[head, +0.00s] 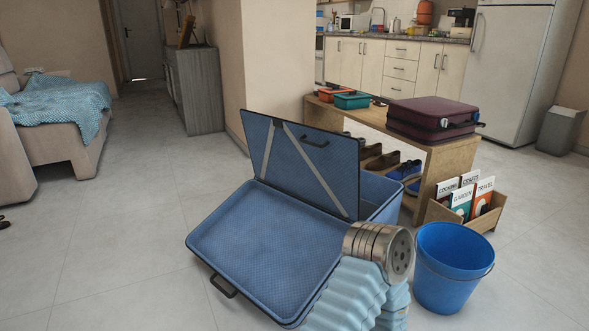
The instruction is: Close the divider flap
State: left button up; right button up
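A blue suitcase lies open on the floor, its shallow front half (262,247) flat and empty. The divider flap (292,185), a dark-edged blue panel with two pale straps and a small dark pull, stands up and tilts back between the halves. The rear half (379,193) shows only at its right side; the flap hides most of its inside. A metal joint and pale blue ribbed sleeve of my arm cover the suitcase's front right corner. Neither gripper shows.
A blue bucket (447,267) stands right of the suitcase. A book box (436,213) and a wooden bench (447,165) with shoes under it and a maroon case (433,117) on top are behind it.

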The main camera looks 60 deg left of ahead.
aim_at(320, 167)
jog(key=j+u, duration=0.1)
jog(key=u, duration=1.85)
